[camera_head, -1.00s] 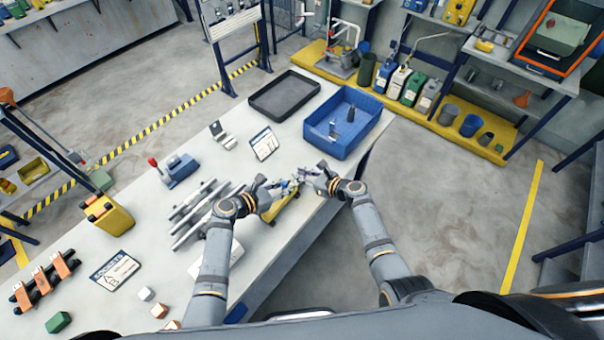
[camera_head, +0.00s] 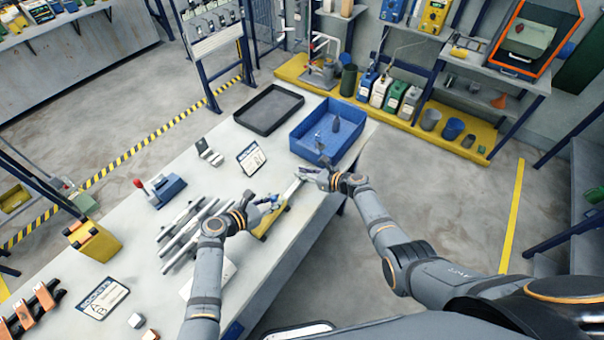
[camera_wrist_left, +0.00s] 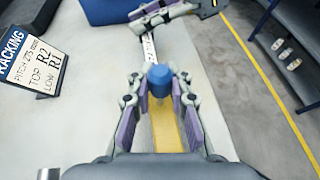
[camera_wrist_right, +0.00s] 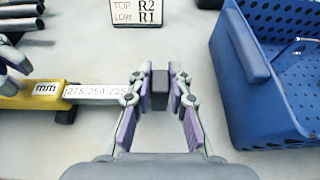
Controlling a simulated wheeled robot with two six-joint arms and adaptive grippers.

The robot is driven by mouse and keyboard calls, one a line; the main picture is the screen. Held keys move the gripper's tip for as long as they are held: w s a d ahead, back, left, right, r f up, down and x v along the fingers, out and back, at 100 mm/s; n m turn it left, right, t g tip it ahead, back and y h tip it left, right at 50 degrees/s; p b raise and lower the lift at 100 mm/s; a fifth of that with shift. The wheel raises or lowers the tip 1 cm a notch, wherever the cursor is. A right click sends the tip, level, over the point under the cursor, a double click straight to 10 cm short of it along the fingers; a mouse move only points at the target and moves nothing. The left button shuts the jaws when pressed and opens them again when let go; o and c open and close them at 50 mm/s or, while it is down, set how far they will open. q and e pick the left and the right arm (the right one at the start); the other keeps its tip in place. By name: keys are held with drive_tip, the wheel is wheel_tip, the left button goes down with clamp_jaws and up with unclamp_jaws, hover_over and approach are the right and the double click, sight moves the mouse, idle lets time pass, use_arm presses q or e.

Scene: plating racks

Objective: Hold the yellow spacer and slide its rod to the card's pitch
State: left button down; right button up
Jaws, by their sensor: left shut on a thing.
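The yellow spacer (camera_head: 267,224) lies on the bench, its yellow body also in the left wrist view (camera_wrist_left: 166,130). My left gripper (camera_head: 272,201) is shut on its blue knob (camera_wrist_left: 160,79). In the right wrist view the rod (camera_wrist_right: 98,91) shows the marks 275, 250 and 225 beside the "mm" body end. The racking card (camera_head: 251,158) stands behind; in the left wrist view (camera_wrist_left: 34,54) its pitch appears to read 275.
A blue perforated bin (camera_head: 310,155) stands close to my right gripper, with a black tray (camera_head: 268,108) behind it. Several metal bars (camera_head: 183,240) lie left of the spacer. A red-handled blue device (camera_head: 165,190) and a sockets card (camera_head: 100,298) are further left.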

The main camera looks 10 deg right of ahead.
drive_tip(key=shift+o, duration=0.8)
use_arm(q)
drive_tip(key=shift+w, duration=0.1)
use_arm(e)
drive_tip(key=v, duration=1.2)
drive_tip(key=shift+f, duration=0.15)
use_arm(q)
drive_tip(key=c, duration=1.1)
unclamp_jaws()
drive_tip(key=v, duration=1.2)
use_arm(e)
drive_tip(key=shift+d, duration=0.1)
